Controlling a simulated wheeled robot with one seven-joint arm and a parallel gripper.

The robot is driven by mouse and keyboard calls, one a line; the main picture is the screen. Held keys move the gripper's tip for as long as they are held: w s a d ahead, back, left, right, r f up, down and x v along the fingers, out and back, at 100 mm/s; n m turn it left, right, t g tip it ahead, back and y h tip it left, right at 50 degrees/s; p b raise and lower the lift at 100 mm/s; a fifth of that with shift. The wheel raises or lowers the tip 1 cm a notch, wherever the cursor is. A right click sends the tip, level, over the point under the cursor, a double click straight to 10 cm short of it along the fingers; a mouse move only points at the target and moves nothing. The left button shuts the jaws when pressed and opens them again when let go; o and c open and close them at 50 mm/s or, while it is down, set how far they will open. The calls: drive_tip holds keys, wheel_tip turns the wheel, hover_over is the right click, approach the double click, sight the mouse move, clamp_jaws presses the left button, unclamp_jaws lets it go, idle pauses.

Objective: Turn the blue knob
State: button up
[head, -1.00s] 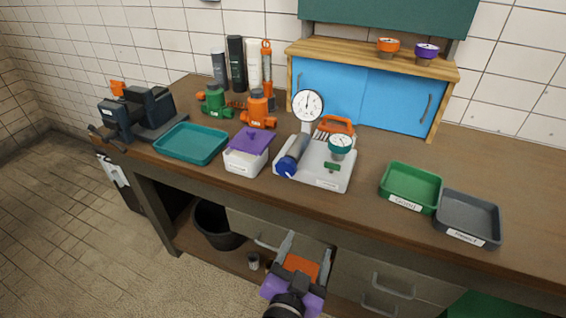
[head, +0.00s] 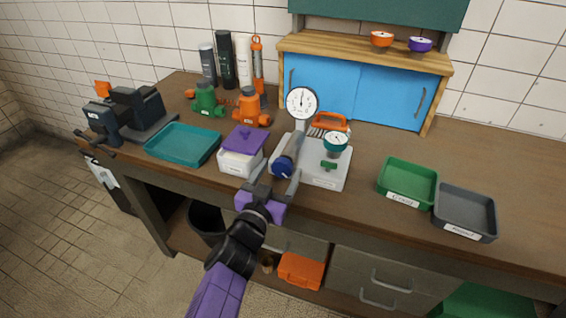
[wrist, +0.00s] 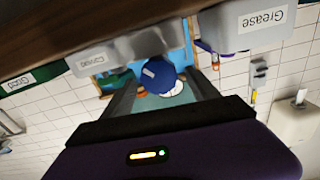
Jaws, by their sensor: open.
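The blue knob (head: 282,167) is on the front end of a grey cylinder on a white base plate (head: 325,178). In the wrist view the blue knob (wrist: 156,75), with a pale bar mark on its face, lies between my fingers, apart from both as far as I can tell. My gripper (head: 276,180) is open in front of the knob, at the bench's front edge. In the wrist view my gripper (wrist: 160,95) shows a finger on each side of the knob. The exact gap in depth between fingers and knob is unclear.
A white box with a purple lid (head: 245,140), labelled Grease in the wrist view, stands just left of the knob. A dial gauge (head: 302,102) and teal gauge (head: 336,142) are close behind. Green (head: 408,181) and grey (head: 465,211) trays are right. A teal tray (head: 182,144) is left.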

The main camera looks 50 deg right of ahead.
sight(281, 170)
drive_tip(key=shift+x, duration=1.5)
drive_tip(key=shift+c, duration=0.2)
drive_tip(key=c, duration=1.3)
drive_tip(key=shift+m+p, duration=0.4)
drive_tip(key=shift+p, duration=0.1)
drive_tip(key=o, duration=1.3)
drive_tip(key=shift+o, duration=0.2)
drive_tip(key=b+v, duration=0.1)
drive_tip(key=v, duration=0.6)
drive_tip(key=shift+s+a, duration=0.15)
drive_tip(key=shift+a, duration=0.2)
